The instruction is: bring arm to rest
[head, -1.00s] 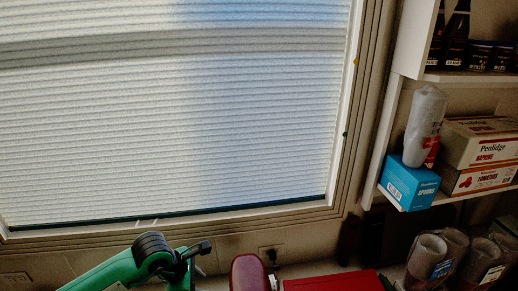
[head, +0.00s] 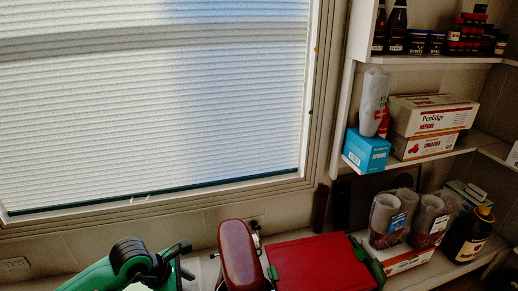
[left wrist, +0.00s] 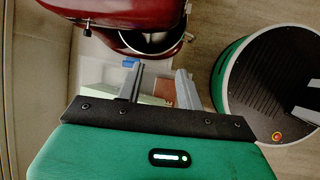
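My left arm comes in at the bottom left of the head view, green with a dark wrist joint; its fingers are cut off or hidden there. In the left wrist view my left gripper (left wrist: 160,84) shows two grey fingers spread apart with nothing between them. A dark red stand mixer (left wrist: 110,18) with a metal bowl is beyond the fingertips in that view. The mixer also shows in the head view (head: 238,255), right of my left arm. My right gripper is in neither view.
A red box or lid (head: 318,262) lies on the counter right of the mixer. Stacks of clear cups (head: 388,215) and a dark bottle (head: 468,235) stand further right. Shelves (head: 425,160) hold boxes and jars. A blinded window (head: 150,100) fills the left.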

